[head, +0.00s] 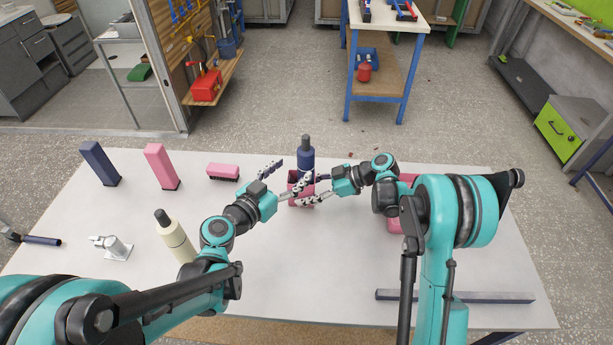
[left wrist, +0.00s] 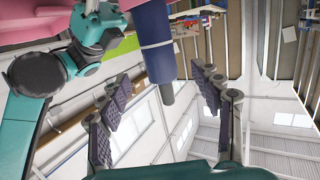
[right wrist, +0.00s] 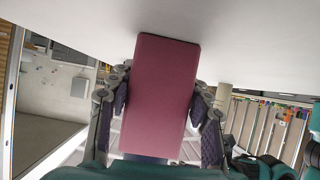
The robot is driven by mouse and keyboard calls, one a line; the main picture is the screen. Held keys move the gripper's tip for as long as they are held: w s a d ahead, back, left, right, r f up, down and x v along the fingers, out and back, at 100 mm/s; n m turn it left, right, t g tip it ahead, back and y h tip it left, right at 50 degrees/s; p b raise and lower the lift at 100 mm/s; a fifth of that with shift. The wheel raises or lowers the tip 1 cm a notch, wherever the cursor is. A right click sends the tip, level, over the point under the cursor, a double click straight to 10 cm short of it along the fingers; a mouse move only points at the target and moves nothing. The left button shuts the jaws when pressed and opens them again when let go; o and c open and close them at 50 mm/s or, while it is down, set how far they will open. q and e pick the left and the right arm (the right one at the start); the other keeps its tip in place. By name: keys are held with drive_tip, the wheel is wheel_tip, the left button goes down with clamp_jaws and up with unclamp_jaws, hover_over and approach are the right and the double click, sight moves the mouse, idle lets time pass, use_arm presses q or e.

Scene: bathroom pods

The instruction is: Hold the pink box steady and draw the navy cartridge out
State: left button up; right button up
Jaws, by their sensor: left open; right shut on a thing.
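The pink box (right wrist: 165,95) is between the fingers of my right gripper (head: 310,190), which is shut on it at the table's far middle. In the head view the box (head: 294,200) is partly covered by fingers. The navy cartridge (head: 306,157), a cylinder with a dark grey tip, rises upright above the box. How deep it sits is hidden. My left gripper (head: 290,178) is open, just left of the cartridge. In the left wrist view the cartridge (left wrist: 157,48) shows between the spread fingers, with gaps at both sides.
A navy block (head: 99,164), a pink block (head: 161,166) and a low pink block (head: 223,171) stand at the left. A cream bottle (head: 174,236) is near my left arm. A grey bar (head: 455,296) lies front right.

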sight(301, 162)
use_arm(q)
drive_tip(key=shift+x, duration=3.4)
drive_tip(key=shift+r, duration=0.1)
drive_tip(key=c, duration=1.2)
